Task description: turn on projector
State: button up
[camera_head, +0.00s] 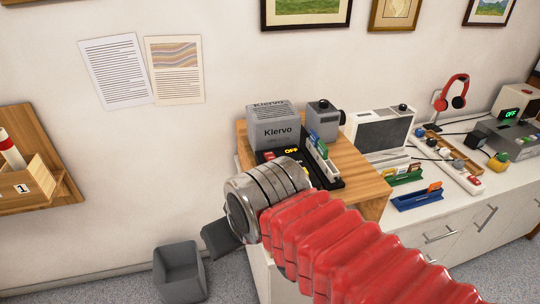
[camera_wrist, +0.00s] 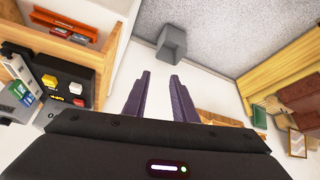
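A small grey device with a dark round part (camera_head: 323,115), possibly the projector, stands at the back of the wooden-topped table (camera_head: 365,187). Beside it is a grey box marked Klervo (camera_head: 272,126). In front of them lies a black panel showing OFF in yellow (camera_head: 291,151); my arm partly hides it. A black panel with red, yellow and white buttons (camera_wrist: 62,87) shows at the left of the wrist view. My gripper (camera_wrist: 161,77) is open and empty, its fingers apart. In the head view it is a dark shape left of the table (camera_head: 222,238), away from the panel.
A grey bin (camera_head: 180,272) stands on the floor below my gripper, also seen in the wrist view (camera_wrist: 172,44). A white counter (camera_head: 450,205) at right holds a speaker-like box (camera_head: 384,132), coloured trays, and a device showing green OFF (camera_head: 510,114). A wooden shelf (camera_head: 30,165) is at left.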

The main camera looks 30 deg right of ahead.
jog(key=shift+d+f, duration=0.1)
jog(key=shift+d, duration=0.15)
jog(key=shift+c, duration=1.4)
jog(key=w+d, duration=0.1)
jog(key=w+d+f+m+g, duration=0.1)
jog(key=shift+d+f, duration=0.15)
jog(key=shift+d, duration=0.2)
grip_shut()
jog(key=w+d+r+m+g, duration=0.1)
jog(key=w+d+r, duration=0.5)
jog(key=w+d, duration=0.4)
jog(key=w+d+r+m+g, duration=0.1)
jog(key=w+d+r, duration=0.5)
jog(key=w+d, duration=0.4)
jog(key=shift+w+d+h, duration=0.15)
jog(key=shift+d+h, duration=0.25)
jog(key=shift+d, duration=0.05)
